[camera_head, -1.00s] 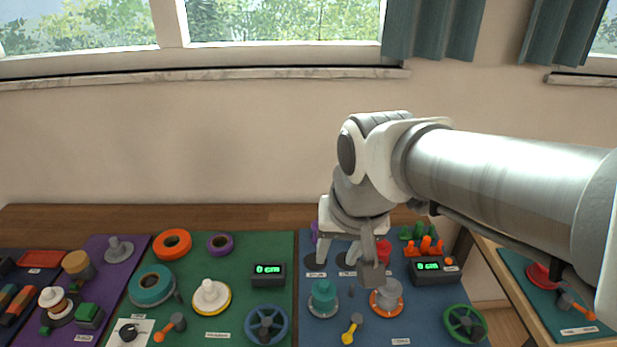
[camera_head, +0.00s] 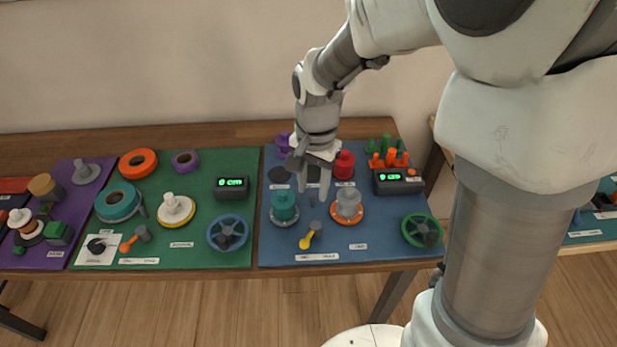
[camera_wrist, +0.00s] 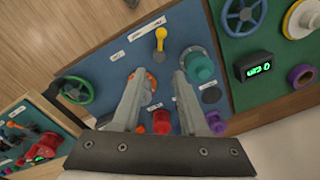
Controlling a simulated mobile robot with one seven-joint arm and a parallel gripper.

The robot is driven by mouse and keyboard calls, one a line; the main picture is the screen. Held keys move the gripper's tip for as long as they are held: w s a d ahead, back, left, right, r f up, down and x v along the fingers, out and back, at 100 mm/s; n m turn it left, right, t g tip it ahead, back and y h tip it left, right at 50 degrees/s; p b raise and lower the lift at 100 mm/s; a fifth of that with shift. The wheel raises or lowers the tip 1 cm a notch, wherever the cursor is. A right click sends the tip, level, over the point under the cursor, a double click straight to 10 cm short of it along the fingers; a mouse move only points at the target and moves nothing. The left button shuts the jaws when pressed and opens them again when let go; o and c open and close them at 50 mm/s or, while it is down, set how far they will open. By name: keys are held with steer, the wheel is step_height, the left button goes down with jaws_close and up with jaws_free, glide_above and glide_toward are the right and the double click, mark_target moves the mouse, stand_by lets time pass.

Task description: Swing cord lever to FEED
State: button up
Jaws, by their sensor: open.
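A small lever with a yellow handle (camera_head: 306,241) stands near the front of the blue panel (camera_head: 380,247), with a white label (camera_head: 317,257) below it that is too small to read. In the wrist view the yellow lever (camera_wrist: 160,38) lies beyond my fingertips. A second lever, with an orange handle (camera_head: 127,245), is on the green panel (camera_head: 215,258). I cannot read which label says FEED. My gripper (camera_head: 312,186) is open and empty, pointing down over the blue panel, behind the yellow lever and apart from it. The wrist view shows the two fingers (camera_wrist: 158,76) spread.
A teal spool (camera_head: 284,207) and a grey spool on an orange base (camera_head: 347,205) flank the lever from behind. A green handwheel (camera_head: 422,231) is to the right. A dark display (camera_head: 397,182) and a red spool (camera_head: 344,164) stand further back. The front strip is clear.

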mark_target(310, 234)
steer(key=f+b, duration=0.1)
steer(key=f, duration=0.7)
steer(key=f+b, duration=0.1)
steer(key=f, duration=0.7)
steer(key=shift+w+a+f, duration=0.15)
steer(key=shift+a+f, duration=0.05)
steer(key=shift+f, duration=0.1)
jaws_close()
